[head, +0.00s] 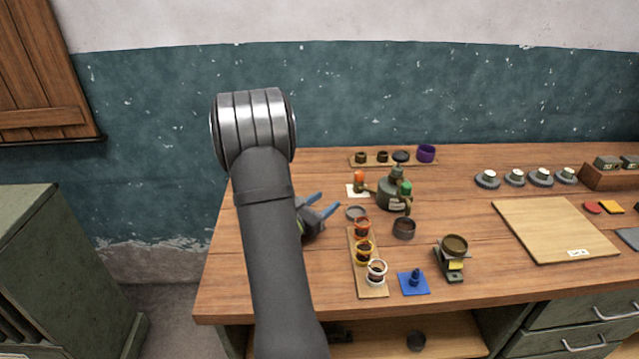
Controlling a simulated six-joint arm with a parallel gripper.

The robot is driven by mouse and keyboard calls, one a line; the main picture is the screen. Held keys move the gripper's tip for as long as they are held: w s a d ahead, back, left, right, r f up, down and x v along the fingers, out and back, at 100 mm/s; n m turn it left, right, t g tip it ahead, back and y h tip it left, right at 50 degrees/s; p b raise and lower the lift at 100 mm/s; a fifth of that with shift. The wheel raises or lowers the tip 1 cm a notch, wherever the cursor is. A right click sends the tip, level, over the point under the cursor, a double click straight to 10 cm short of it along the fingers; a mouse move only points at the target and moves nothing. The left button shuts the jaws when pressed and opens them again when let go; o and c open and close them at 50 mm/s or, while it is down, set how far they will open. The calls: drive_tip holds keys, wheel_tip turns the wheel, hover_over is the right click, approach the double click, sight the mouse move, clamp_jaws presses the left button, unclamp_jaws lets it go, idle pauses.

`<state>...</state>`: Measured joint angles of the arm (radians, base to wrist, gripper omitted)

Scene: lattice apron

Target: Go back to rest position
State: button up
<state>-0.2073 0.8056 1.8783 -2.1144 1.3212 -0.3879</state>
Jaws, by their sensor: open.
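My gripper (325,204) shows just right of my arm, over the left part of the wooden workbench (460,190). Its two blue-tipped fingers are spread apart and point right, with nothing between them. My arm hides part of the gripper's body and the bench's left end. A small grey disc (356,213) lies just right of the fingertips; I cannot tell the height of the gripper above the bench.
Right of the gripper stand a wooden strip (374,291) with ringed cups, a dark green device (392,193), a dark cup (404,228), a blue plate (413,283) and a bowl on a stand (454,246). A pale board (555,229) lies farther right. A green cabinet (60,270) stands left.

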sight(356, 178)
drive_tip(key=x, duration=1.7)
drive_tip(key=shift+w+d+f, duration=0.1)
drive_tip(key=shift+w+d, duration=0.05)
drive_tip(key=shift+d, duration=0.05)
drive_tip(key=shift+a, duration=0.1)
